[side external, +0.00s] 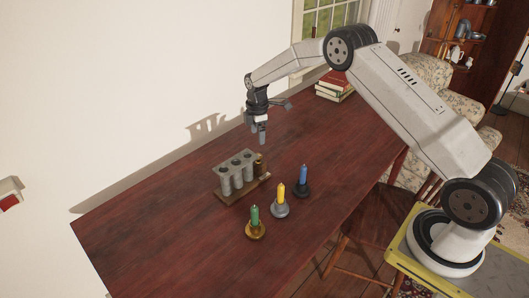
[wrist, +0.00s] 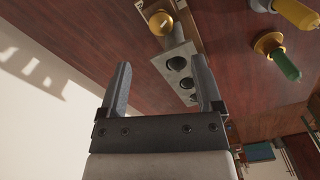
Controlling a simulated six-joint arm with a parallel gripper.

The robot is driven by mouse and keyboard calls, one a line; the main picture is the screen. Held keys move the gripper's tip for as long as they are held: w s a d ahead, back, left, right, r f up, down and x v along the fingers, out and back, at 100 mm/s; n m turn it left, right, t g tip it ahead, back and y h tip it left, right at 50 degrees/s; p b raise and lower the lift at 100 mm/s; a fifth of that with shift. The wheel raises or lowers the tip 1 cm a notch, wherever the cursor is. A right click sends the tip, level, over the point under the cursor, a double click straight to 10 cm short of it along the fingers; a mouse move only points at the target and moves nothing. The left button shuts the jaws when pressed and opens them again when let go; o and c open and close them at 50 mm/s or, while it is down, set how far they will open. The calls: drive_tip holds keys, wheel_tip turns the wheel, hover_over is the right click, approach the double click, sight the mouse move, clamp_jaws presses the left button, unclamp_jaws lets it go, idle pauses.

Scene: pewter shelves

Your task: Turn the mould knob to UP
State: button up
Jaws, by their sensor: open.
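The grey candle mould (side external: 235,175), with several tubes, stands on a wooden base near the middle of the table. Its brass-coloured knob (side external: 259,165) is at its right end in the side external view. In the wrist view the knob (wrist: 162,22) is at the top, beyond my fingertips, beside the grey top plate (wrist: 176,62) with dark holes. No UP marking is readable, and I cannot tell the knob's setting. My gripper (side external: 264,137) points down above the knob end of the mould, apart from it. In the wrist view its two fingers (wrist: 161,65) are spread and empty.
Green (side external: 255,215), yellow (side external: 281,193) and blue (side external: 303,175) candles stand in holders in front of the mould. Books (side external: 335,86) are stacked at the table's far end. A white wall runs along the back. The table's left part is clear.

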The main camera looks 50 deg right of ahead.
sight(259, 154)
idle(0.3)
drive_tip(key=shift+s+d+f+t+y, duration=0.1)
drive_tip(key=shift+s+d+t+y, duration=0.2)
drive_tip(key=shift+d+y, duration=0.35)
drive_tip(key=shift+s+d+f+t+y, duration=0.15)
drive_tip(key=shift+s+d+t+y, duration=0.15)
drive_tip(key=shift+d+y, duration=0.35)
drive_tip(key=shift+s+d+f+t+y, duration=0.15)
drive_tip(key=shift+d+t+y, duration=0.25)
drive_tip(key=shift+y, duration=0.4)
drive_tip(key=shift+x, duration=3.85)
drive_tip(key=shift+s, duration=0.1)
clamp_jaws()
